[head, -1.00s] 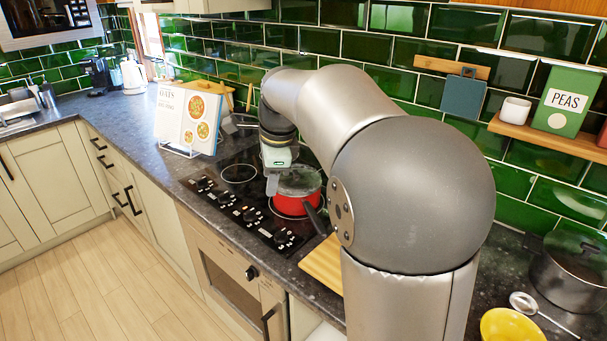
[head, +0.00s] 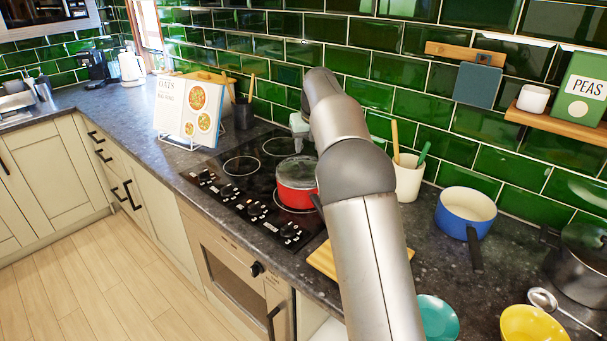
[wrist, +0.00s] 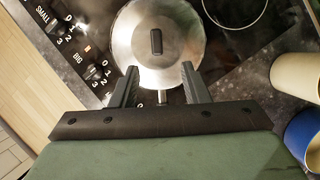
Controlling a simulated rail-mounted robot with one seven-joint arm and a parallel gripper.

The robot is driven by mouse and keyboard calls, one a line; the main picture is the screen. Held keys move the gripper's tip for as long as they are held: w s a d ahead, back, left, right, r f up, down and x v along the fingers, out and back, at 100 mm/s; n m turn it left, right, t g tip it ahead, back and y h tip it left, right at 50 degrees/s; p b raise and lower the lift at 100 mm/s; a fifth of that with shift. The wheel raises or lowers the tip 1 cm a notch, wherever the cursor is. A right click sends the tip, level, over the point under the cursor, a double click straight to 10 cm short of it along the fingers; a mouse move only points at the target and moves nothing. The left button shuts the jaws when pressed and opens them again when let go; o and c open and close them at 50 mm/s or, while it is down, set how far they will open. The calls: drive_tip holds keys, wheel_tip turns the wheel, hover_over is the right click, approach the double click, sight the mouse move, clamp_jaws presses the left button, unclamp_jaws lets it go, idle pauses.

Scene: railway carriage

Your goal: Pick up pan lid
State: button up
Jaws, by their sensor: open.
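The pan lid (head: 297,171) is a round, shiny metal lid. It sits on a red pan (head: 295,196) on the front right part of the hob. In the wrist view the lid (wrist: 170,58) shows from above, with a dark oblong handle (wrist: 156,42) at its middle. My gripper (wrist: 160,75) is open and empty. Its two fingers reach toward the lid's near edge in the wrist view, short of the handle; I cannot tell how high above the lid they are.
A black hob (head: 240,170) with front knobs surrounds the pan. A recipe book (head: 188,108) stands to the left. A cream utensil pot (head: 408,180) and a blue saucepan (head: 465,213) stand to the right. The green tiled wall (head: 400,75) is close behind.

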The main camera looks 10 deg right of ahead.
sight(302, 164)
drive_tip(key=x, duration=0.4)
drive_tip(key=shift+w+a+p+x, duration=0.15)
drive_tip(key=shift+p+x, duration=0.3)
drive_tip(key=shift+x, duration=0.8)
drive_tip(key=shift+w+a+p+x, duration=0.15)
drive_tip(key=shift+p+x, duration=0.3)
drive_tip(key=shift+x, duration=0.8)
drive_tip(key=shift+r, duration=0.1)
drive_tip(key=shift+c, duration=0.3)
clamp_jaws()
